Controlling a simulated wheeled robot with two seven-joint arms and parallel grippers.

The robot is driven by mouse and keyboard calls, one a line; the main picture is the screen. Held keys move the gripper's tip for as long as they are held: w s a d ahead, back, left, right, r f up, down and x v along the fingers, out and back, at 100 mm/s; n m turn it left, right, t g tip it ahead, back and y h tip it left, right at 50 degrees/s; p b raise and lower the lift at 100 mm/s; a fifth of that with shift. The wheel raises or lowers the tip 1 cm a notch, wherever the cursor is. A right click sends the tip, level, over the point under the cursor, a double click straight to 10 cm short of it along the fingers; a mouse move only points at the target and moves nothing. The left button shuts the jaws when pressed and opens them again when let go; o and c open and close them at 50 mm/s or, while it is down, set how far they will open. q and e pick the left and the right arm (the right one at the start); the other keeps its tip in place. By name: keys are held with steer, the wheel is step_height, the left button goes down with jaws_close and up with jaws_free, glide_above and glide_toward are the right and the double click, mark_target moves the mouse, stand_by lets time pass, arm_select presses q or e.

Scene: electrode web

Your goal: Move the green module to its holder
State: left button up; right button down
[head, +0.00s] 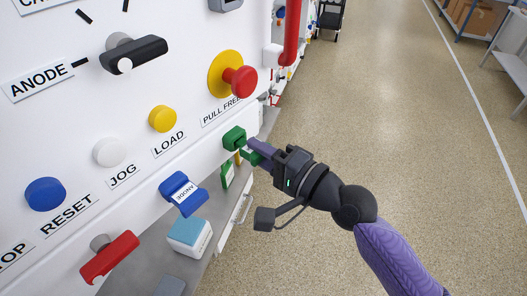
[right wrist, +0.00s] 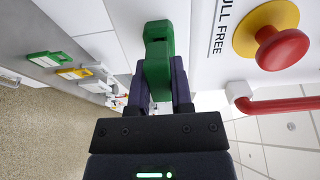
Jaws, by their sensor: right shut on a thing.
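My right gripper (head: 254,147) is shut on a green module (head: 235,138), a block close to the white panel, beside the PULL FREE sign. In the right wrist view the green module (right wrist: 158,60) stands between the two dark fingers, with a dark notch near its far end. I cannot tell whether it touches the panel. A second green piece with a white face (head: 228,175) sits lower, by the ledge; it also shows in the right wrist view (right wrist: 45,58). A yellow piece (right wrist: 75,73) is next to it. I cannot tell which of these is the holder. My left gripper is out of view.
A red mushroom button on a yellow collar (head: 239,81) sticks out above the gripper. A red pipe (head: 291,35) rises behind. Open floor (head: 410,130) lies right.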

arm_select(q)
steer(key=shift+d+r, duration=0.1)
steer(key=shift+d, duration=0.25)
arm_select(e)
steer(key=shift+w+a, duration=0.45)
steer(key=shift+a, duration=0.1)
steer(key=shift+c, duration=2.2)
jaws_free()
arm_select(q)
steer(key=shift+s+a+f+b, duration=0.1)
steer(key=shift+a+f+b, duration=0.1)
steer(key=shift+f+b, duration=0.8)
arm_select(e)
steer(key=v, duration=1)
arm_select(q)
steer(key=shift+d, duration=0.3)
